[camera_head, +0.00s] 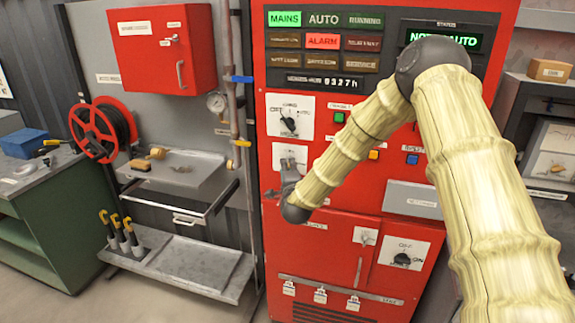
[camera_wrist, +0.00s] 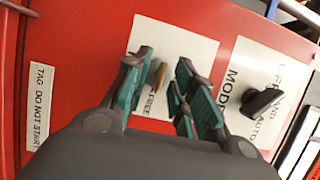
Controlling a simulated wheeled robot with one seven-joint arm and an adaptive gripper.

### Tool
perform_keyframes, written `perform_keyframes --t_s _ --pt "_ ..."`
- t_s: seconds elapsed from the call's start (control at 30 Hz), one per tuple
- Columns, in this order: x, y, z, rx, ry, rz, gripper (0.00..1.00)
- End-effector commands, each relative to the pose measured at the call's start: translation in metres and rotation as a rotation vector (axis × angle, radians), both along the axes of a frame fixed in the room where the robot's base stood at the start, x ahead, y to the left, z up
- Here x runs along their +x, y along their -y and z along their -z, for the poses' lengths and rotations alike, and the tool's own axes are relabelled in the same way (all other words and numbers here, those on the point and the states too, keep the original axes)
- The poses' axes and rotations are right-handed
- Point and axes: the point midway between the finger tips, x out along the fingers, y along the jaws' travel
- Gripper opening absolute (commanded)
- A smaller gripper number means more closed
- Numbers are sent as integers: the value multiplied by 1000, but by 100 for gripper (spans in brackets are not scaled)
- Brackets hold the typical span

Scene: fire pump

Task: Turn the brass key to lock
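The brass key (camera_wrist: 160,74) stands out from a white plate (camera_wrist: 193,48) on the red panel in the wrist view. The word FREE is readable on the plate; part of the plate is hidden by my fingers. My gripper (camera_wrist: 165,72) is open, with one finger on each side of the key and a visible gap on both sides. In the head view my gripper (camera_head: 288,178) is at the lower part of the same white plate (camera_head: 291,150), below the MODE switch plate. The key cannot be made out there.
The black MODE knob (camera_wrist: 263,101) is right of my fingers in the wrist view. A tag label (camera_wrist: 39,107) is at the left. In the head view, push buttons (camera_head: 373,154) and a shelf drawer (camera_head: 190,205) flank the arm. MAINS and ALARM (camera_head: 322,41) are lit.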

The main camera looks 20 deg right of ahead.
Motion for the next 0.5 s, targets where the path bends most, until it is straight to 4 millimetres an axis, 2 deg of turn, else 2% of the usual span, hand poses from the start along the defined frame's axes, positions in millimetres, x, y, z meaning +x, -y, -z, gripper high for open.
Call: perform_keyframes --t_s 0.37,0.4,0.5 --pt "6 1 0 0 0 -1 26" --pt "6 1 0 0 0 -1 24" --pt "6 1 0 0 0 -1 6"
